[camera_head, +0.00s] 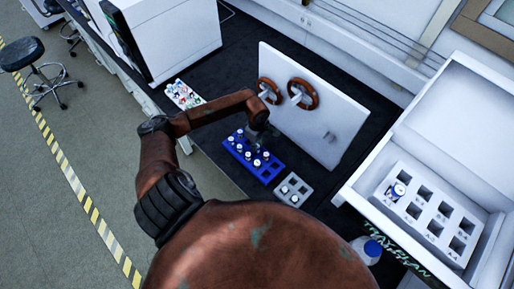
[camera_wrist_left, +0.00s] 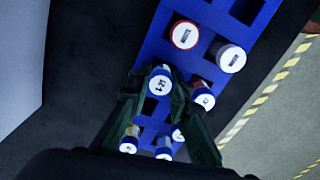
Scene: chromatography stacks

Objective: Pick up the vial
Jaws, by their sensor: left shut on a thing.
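The blue rack (camera_head: 268,174) stands on the dark bench in the head view and holds several white-capped vials. My left gripper (camera_head: 256,138) is over the far part of this rack. In the left wrist view the gripper (camera_wrist_left: 162,92) is shut on a vial (camera_wrist_left: 160,80) with a white, marked cap and a blue rim. That view looks down on the rack (camera_wrist_left: 157,48); whether the held vial is clear of its hole I cannot tell. Other vials stand close by, one with a red-rimmed cap (camera_wrist_left: 185,35). My right gripper is not in view.
A small grey rack (camera_head: 302,186) with vials stands right of the blue rack. A white panel with brown rings (camera_head: 330,110) stands behind. An open white unit holding a grey tray (camera_head: 420,213) and a blue-capped bottle (camera_head: 367,250) are at the right.

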